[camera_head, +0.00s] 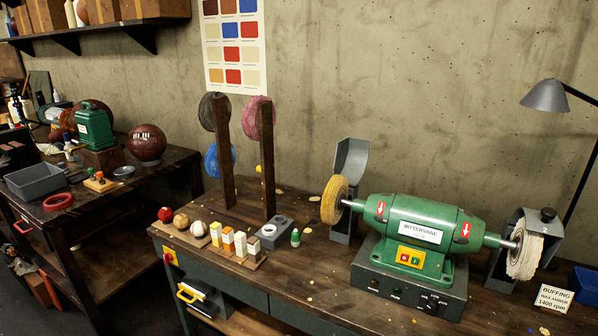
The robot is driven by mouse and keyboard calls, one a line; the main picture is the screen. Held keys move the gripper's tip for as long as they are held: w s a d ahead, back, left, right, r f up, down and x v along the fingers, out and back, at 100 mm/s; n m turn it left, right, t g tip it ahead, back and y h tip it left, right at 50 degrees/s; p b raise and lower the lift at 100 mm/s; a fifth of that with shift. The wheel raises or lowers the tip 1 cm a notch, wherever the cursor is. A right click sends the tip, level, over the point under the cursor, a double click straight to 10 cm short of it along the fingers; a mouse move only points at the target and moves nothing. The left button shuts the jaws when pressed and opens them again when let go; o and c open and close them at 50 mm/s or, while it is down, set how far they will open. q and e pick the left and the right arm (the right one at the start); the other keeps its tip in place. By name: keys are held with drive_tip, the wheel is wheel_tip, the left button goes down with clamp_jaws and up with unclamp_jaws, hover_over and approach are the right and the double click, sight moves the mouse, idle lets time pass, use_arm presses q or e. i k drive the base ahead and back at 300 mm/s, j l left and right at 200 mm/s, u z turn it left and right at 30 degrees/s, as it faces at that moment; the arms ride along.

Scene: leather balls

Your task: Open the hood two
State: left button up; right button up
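A green bench grinder (415,240) with a label plate stands on the workbench, with a wheel on each end of its shaft. The grey hood marked 2 (547,217) is at the right end and sits down over the top and far side of a white buffing wheel (523,252). The other grey hood (351,160) at the left end is tilted up, clear of the yellow wheel (334,200). Neither of my grippers is in view.
A small sign (553,298) and a blue bin (586,284) stand near hood two. A desk lamp (546,97) hangs above it. The bench's front middle is mostly clear.

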sight(547, 222)
drive_tip(key=z, duration=1.5)
